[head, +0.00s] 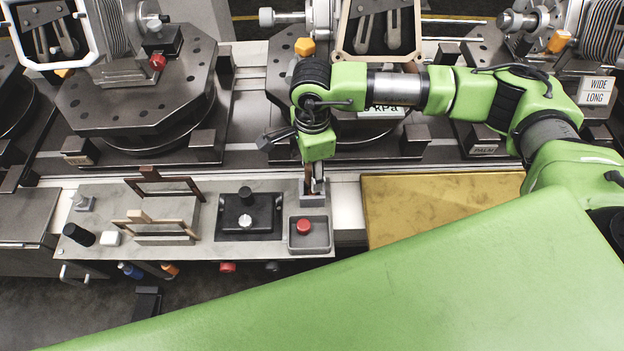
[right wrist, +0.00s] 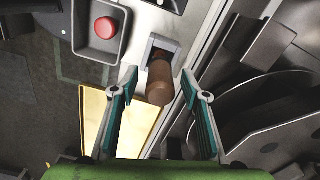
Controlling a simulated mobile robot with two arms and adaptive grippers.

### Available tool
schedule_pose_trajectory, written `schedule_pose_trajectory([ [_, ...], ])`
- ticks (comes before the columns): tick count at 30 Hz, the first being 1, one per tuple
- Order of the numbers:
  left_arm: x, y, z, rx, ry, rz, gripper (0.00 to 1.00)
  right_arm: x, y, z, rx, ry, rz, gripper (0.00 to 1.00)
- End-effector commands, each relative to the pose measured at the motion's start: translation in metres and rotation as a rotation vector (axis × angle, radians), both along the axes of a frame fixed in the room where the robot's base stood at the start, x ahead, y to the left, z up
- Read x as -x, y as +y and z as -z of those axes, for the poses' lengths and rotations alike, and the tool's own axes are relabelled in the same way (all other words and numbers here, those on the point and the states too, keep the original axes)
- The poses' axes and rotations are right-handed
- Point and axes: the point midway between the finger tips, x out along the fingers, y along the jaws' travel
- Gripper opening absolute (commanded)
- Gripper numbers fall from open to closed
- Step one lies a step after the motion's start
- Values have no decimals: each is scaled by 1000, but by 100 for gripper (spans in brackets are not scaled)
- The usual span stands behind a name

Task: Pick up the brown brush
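The brown brush (right wrist: 159,84) shows in the right wrist view as a rounded brown handle rising from a small grey holder (right wrist: 165,44). Its lower part is hidden in the holder. My right gripper (right wrist: 158,88) is open, with a teal-padded finger on each side of the handle and a visible gap to both. In the head view the right gripper (head: 317,179) points down over the holder (head: 312,196) at the bench's right end, and the brush is mostly hidden there. My left gripper is not in view.
A grey tray with a red button (head: 303,227) stands close beside the holder. A black box with a knob (head: 245,220) and brown frames (head: 165,187) are farther left. A yellow plate (head: 430,200) lies to the right. Heavy fixtures (head: 140,100) line the back.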

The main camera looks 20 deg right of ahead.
Motion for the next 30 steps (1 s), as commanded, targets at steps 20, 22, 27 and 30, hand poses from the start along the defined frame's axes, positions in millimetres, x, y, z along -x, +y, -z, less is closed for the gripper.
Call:
schedule_pose_trajectory([
  [20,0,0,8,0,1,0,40,-2,0,-24,-3,-6,-1,0],
  [22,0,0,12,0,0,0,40,-2,0,-38,-3,-6,0,0],
  [27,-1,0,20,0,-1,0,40,-1,0,-72,-2,-4,-1,0],
  [30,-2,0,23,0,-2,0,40,-1,0,-87,-1,-3,-4,0],
])
